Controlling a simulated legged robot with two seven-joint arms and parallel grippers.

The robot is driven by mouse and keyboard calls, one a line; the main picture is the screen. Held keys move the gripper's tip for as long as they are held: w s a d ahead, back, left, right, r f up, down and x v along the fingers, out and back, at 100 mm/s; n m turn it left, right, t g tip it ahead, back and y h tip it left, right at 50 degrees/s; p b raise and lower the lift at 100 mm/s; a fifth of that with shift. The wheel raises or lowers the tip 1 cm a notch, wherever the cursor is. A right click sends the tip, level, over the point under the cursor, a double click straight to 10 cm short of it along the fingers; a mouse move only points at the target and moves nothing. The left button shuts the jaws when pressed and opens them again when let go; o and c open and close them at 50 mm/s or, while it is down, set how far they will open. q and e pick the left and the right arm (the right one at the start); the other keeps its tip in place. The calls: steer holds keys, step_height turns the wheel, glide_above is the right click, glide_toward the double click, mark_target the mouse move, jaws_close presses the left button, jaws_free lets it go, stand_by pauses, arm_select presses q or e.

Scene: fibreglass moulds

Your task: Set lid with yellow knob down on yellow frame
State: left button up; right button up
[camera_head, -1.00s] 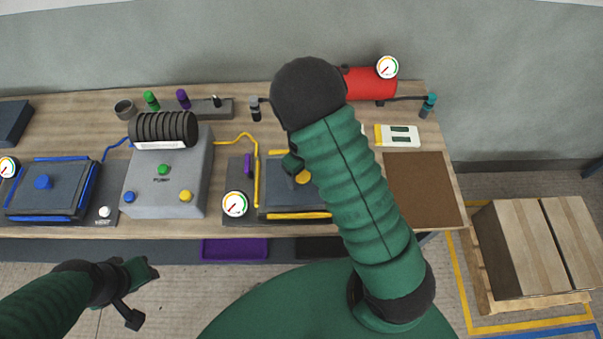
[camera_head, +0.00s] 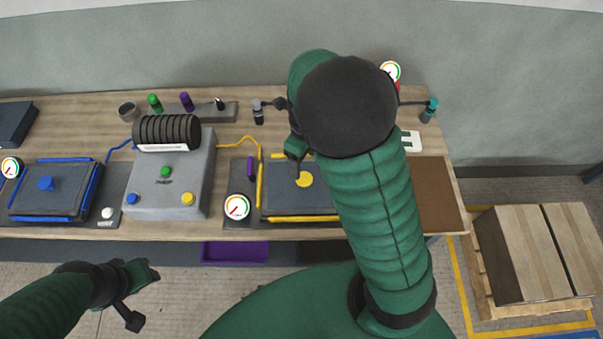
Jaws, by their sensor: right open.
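The dark grey lid (camera_head: 285,200) with its round yellow knob (camera_head: 305,180) lies inside the yellow frame (camera_head: 303,218) on the right mould; it looks flat. My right forearm hides the lid's right part and that side of the frame. My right gripper (camera_head: 296,157) is open and empty, just above the knob in the picture, with a finger close to its upper edge. I cannot tell the height between them. My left gripper (camera_head: 148,294) is open and empty, in front of the bench at the lower left.
A blue-knobbed lid (camera_head: 45,197) lies in a blue frame on the left. A grey pump box (camera_head: 168,190) stands between the moulds. A gauge (camera_head: 237,207) and purple clip (camera_head: 250,167) sit left of the yellow frame. A brown board (camera_head: 435,190) lies at the right.

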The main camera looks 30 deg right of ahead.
steer(key=s+a+r+n+t, duration=0.1)
steer(key=s+a+n, duration=0.2)
steer(key=n, duration=1.2)
steer(key=s+a+r+n+t, duration=0.1)
steer(key=s+a+n, duration=0.3)
steer(key=n, duration=1.1)
steer(key=shift+s+n+t, duration=0.3)
steer(key=shift+s, duration=0.4)
steer(key=b+x, duration=0.3)
steer(key=shift+s+d, duration=0.1)
steer(key=shift+s, duration=0.25)
